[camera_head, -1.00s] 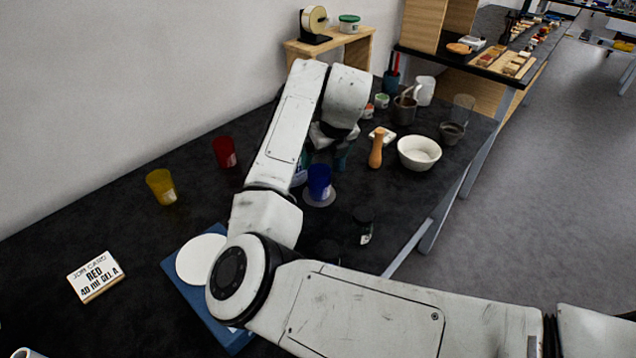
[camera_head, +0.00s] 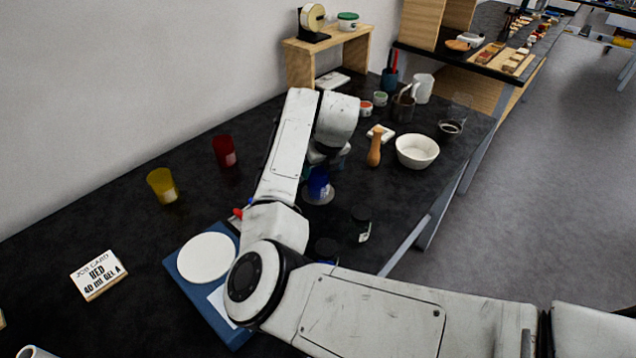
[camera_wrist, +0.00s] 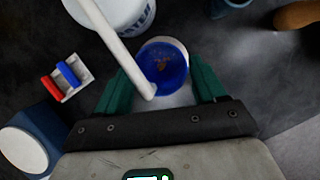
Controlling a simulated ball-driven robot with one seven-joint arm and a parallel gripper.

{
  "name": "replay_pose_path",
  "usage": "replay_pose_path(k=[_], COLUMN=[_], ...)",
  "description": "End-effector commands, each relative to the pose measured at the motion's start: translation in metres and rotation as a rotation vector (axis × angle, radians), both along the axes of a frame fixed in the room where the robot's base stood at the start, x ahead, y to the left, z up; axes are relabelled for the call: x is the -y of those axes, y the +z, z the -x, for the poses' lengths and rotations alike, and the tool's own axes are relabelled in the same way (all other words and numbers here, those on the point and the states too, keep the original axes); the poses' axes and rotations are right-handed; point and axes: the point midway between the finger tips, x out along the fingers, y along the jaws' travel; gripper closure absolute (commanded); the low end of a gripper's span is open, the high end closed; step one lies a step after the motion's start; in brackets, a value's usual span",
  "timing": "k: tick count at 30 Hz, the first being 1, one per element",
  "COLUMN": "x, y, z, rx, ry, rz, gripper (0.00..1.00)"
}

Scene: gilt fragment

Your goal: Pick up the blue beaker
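The blue beaker (camera_head: 318,187) stands upright on a pale round disc (camera_head: 320,200) on the dark bench, partly hidden by my arm. In the wrist view the blue beaker (camera_wrist: 163,66) is seen from above, between the two green fingers. My gripper (camera_wrist: 161,72) is open, with one finger on either side of the beaker and a small gap showing at each side. In the head view my gripper is just above the beaker and mostly hidden by my wrist.
A small rack with red and blue pieces (camera_wrist: 68,78) is to the left. Red (camera_head: 224,151) and yellow (camera_head: 162,186) beakers, a white bowl (camera_head: 417,151) and a dark jar (camera_head: 361,226) stand around.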

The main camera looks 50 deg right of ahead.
Motion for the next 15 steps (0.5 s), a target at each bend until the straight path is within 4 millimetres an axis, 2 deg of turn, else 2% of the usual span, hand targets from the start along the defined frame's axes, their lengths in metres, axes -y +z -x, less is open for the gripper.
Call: replay_pose_path(k=[2, 15], x=[-0.0001, -0.0001], y=[0.0002, 0.0004], z=[-0.0001, -0.0001], rx=[0.0, 0.0], ry=[0.0, 0.0], rz=[0.0, 0.0], gripper=[0.38, 0.8])
